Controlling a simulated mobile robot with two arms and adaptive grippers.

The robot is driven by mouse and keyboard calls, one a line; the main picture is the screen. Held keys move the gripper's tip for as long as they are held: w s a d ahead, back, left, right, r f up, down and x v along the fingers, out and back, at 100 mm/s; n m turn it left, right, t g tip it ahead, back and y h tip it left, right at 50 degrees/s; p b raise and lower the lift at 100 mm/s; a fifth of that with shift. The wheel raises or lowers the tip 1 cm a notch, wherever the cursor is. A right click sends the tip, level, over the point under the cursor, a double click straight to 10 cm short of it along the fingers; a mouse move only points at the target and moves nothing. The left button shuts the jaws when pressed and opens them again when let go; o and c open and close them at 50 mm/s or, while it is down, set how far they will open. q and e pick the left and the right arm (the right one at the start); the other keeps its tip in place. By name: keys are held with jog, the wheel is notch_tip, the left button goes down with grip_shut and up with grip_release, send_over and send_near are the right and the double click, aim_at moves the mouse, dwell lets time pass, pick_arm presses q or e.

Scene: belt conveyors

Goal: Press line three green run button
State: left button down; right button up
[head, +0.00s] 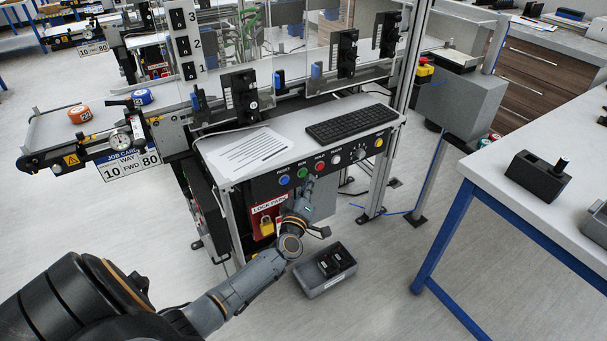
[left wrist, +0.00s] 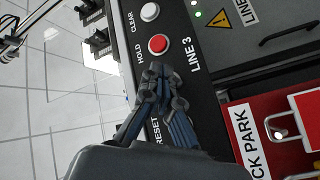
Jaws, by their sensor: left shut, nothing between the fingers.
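The line three control panel (head: 345,160) runs along the front of the console, with a row of buttons. The green run button (head: 302,173) sits between the blue reset button (head: 284,180) and the red hold button (head: 320,166). My left gripper (head: 309,181) is shut and empty, with its fingertips at the panel close to the green button. In the left wrist view the shut fingers (left wrist: 157,72) end just below the red hold button (left wrist: 158,44), beside the LINE 3 label. They hide the green button there, so I cannot tell whether they touch it. My right gripper is out of view.
A white clear button (head: 336,159) lies right of hold. A keyboard (head: 350,122) and paper sheet (head: 248,152) lie on the console. A red lock park board (head: 266,212) hangs below the panel. A grey bin (head: 325,284) stands on the floor. A blue-legged table (head: 545,210) is at right.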

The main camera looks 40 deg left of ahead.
pick_arm(q)
jog(key=shift+a, duration=0.1)
dwell(0.6)
jog(key=shift+w+a, duration=0.15)
jog(key=shift+a, duration=0.2)
